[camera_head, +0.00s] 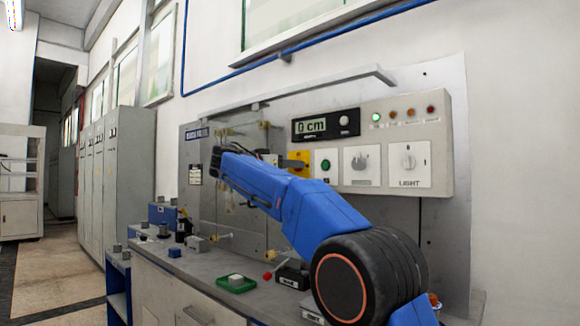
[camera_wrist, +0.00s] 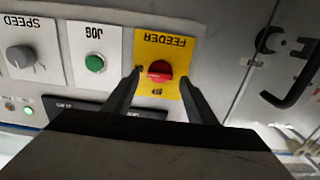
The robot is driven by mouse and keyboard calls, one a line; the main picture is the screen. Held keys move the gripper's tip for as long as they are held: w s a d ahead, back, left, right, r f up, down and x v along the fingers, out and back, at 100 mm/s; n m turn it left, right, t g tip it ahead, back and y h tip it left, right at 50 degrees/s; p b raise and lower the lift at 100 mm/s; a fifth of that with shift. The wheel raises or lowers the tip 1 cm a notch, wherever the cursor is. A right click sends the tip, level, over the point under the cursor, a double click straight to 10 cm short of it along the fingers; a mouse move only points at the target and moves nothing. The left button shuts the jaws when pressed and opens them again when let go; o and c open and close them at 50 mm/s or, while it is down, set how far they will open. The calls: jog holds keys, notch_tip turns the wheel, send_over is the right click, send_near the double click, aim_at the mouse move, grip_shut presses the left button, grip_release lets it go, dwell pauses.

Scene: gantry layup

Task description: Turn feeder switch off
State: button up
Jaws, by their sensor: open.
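The feeder switch (camera_wrist: 160,71) is a red knob on a yellow plate labelled FEEDER, upside down in the wrist view. Small marks sit beside and below the knob, too small to read surely. My gripper (camera_wrist: 160,78) is open, with one dark finger on each side of the knob. The fingers overlap the yellow plate in the picture; I cannot tell whether they touch the knob. In the head view the yellow plate (camera_head: 299,157) is partly hidden behind my blue arm, and its knob cannot be made out.
A green JOG button (camera_wrist: 95,63) and a grey SPEED knob (camera_wrist: 20,56) sit beside the switch. A black handle (camera_wrist: 295,88) is at the right of the wrist view. The LIGHT switch (camera_head: 408,161) and a display (camera_head: 325,124) share the panel. A green tray (camera_head: 236,285) lies on the bench.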

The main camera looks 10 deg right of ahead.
jog(key=shift+w+d, duration=0.25)
jog(key=shift+d, duration=0.15)
jog(key=c, duration=1.1)
jog(key=shift+n, duration=0.3)
jog(key=shift+w+a+f+n, duration=0.1)
jog(key=shift+f+n, duration=0.05)
jog(key=shift+n, duration=4.15)
jog(key=shift+w+a+f+n, duration=0.1)
jog(key=shift+n, duration=4.2)
